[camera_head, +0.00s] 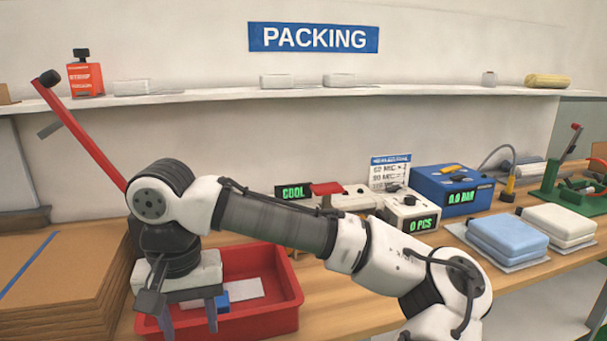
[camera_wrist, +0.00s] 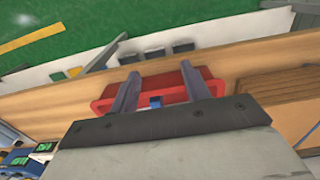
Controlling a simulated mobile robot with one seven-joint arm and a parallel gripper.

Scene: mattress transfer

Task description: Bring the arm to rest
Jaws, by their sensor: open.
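My gripper (camera_head: 188,318) is at the lower left in the head view, its two fingers pointing down over the red bin (camera_head: 290,300). The fingers stand apart with nothing between them. In the wrist view my gripper (camera_wrist: 158,90) reaches over the same red bin (camera_wrist: 104,104), and the gap between the fingers is clear. A blue piece (camera_head: 222,301) and a white flat piece (camera_head: 248,289) lie in the bin. My arm stretches from the lower right across the bench to the bin.
Stacked cardboard (camera_head: 60,270) lies left of the bin. Right of it are a counter box (camera_head: 405,215), a blue gauge box (camera_head: 450,190), and blue (camera_head: 507,236) and white (camera_head: 560,224) pads on the wooden bench. A red lever (camera_head: 85,135) rises at left. A shelf (camera_head: 220,96) runs behind.

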